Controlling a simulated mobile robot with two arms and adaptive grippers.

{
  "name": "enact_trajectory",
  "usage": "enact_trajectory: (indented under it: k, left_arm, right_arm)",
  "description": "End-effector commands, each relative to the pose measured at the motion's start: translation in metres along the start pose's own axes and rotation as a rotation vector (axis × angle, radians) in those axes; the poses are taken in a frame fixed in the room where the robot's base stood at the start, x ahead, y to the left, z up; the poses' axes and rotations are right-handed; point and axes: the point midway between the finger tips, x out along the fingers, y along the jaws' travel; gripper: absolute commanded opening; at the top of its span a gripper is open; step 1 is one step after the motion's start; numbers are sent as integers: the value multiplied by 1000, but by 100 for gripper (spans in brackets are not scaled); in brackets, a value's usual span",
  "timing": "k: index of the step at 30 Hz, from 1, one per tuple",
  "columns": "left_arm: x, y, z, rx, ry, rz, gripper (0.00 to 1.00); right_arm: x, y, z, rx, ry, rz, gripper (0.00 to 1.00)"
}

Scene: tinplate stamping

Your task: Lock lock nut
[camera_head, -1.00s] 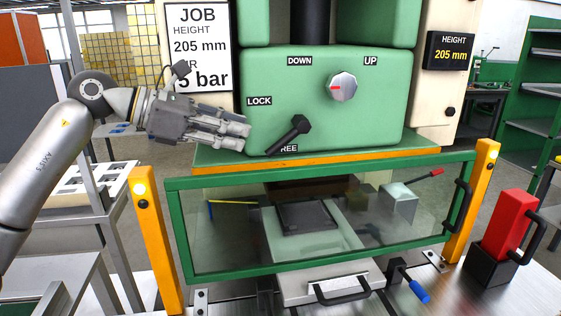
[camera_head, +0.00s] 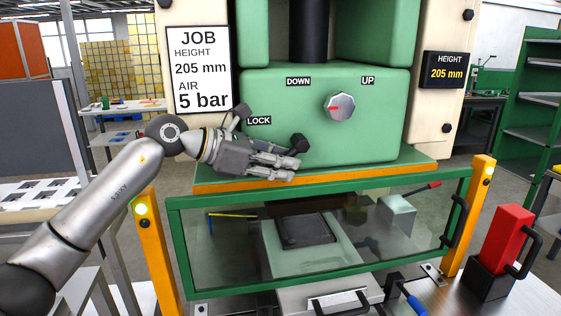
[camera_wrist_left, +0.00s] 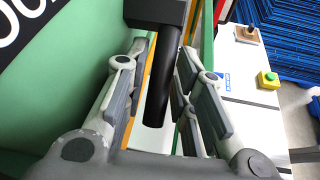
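The black lock nut lever sits on the front of the green press head. In the head view its hex end (camera_head: 299,142) shows just past my left gripper, and its handle is hidden behind the fingers. My left gripper (camera_head: 292,170) is at the lever, below the LOCK label (camera_head: 259,120). In the left wrist view the black handle (camera_wrist_left: 163,80) lies between the fingers (camera_wrist_left: 160,90). The fingers are apart, one on each side of the handle, with a narrow gap showing. The FREE label is covered by the gripper. My right gripper is not in view.
An orange-edged ledge (camera_head: 350,175) runs just below the gripper. Under it stands a green-framed clear guard (camera_head: 320,287) between yellow posts. A dial knob (camera_head: 340,106) sits to the right on the press head.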

Motion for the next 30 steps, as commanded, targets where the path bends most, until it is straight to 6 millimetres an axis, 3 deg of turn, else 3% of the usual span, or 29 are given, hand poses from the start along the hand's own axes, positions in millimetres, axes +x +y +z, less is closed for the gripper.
enact_trajectory:
  k: [3, 9, 22, 30]
  left_arm:
    - [0, 0, 0, -1, 0, 0, 25]
    - [0, 0, 0, -1, 0, 0, 0]
    - [-2, 1, 2, 2, 17, -1, 0]
    - [-10, 4, 11, 25, 139, -11, 0]
  right_arm:
    - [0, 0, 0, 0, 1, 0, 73]
    - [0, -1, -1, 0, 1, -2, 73]
    - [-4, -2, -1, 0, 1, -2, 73]
    - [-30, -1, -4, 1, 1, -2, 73]
